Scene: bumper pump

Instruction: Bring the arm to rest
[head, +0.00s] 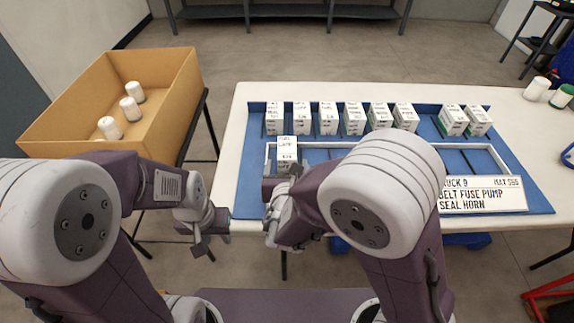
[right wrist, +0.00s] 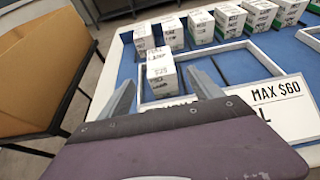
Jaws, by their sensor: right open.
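My right gripper (head: 282,180) is open at the near left part of the blue mat. In the right wrist view its two fingers (right wrist: 165,92) stand apart with nothing held between them. A white labelled box (head: 287,149) stands just beyond the fingertips in the front tray's left compartment; it also shows in the right wrist view (right wrist: 161,72). I cannot tell whether a finger touches it. My left gripper (head: 203,240) hangs off the table's left front corner, apart from any object. Its jaw gap is not clear.
A row of white boxes (head: 328,118) stands on the blue mat (head: 243,198). A sign board (head: 484,195) reads "MAX $60". A cardboard bin (head: 174,112) with white bottles (head: 131,108) stands left. White and green-capped bottles (head: 561,97) stand at the table's right end.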

